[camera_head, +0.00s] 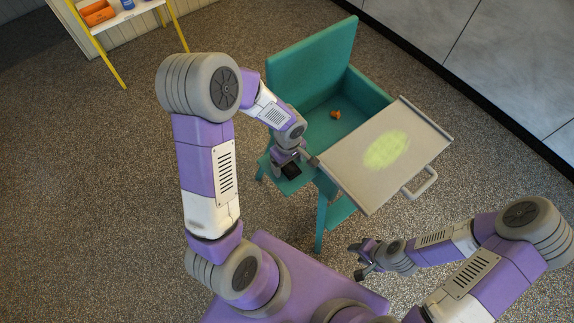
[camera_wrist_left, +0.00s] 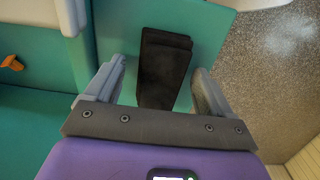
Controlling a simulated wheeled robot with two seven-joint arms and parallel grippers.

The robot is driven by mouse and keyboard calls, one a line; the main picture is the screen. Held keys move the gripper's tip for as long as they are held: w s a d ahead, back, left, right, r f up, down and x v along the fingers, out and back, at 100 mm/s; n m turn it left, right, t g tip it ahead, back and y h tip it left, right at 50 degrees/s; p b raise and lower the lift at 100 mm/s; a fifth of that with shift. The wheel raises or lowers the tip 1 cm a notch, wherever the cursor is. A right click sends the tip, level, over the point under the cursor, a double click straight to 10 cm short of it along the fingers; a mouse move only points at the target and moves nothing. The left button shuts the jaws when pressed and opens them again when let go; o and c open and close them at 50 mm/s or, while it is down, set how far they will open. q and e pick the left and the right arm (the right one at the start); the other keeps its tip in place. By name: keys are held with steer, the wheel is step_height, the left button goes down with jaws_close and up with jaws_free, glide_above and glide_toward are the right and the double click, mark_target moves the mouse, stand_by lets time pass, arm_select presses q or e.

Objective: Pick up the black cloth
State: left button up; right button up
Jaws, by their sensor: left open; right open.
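The black cloth (camera_head: 291,171) lies folded on a small teal side shelf (camera_head: 293,184) of the teal chest. It also shows in the left wrist view as a dark folded strip (camera_wrist_left: 163,72) on the teal surface. My left gripper (camera_head: 290,160) is open over the cloth. In the left wrist view, the cloth appears between the spread fingers of the left gripper (camera_wrist_left: 158,72), with a gap on each side. My right gripper (camera_head: 361,260) is open and empty at the lower right, away from the cloth.
The teal chest (camera_head: 362,88) has its lid (camera_head: 313,62) raised. A small orange-brown item (camera_head: 335,114) lies inside. A grey panel (camera_head: 350,180) with a yellow-green smear (camera_head: 386,149) and a handle sits on the right. A yellow-legged shelf (camera_head: 140,8) stands at upper left.

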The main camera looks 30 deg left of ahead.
arm_select(q)
steer(key=c, duration=1.1)
step_height(320, 180, up, 10)
steer(key=p, duration=0.3)
steer(key=shift+p, duration=0.4)
steer(key=o, duration=0.5)
steer(key=c, duration=0.8)
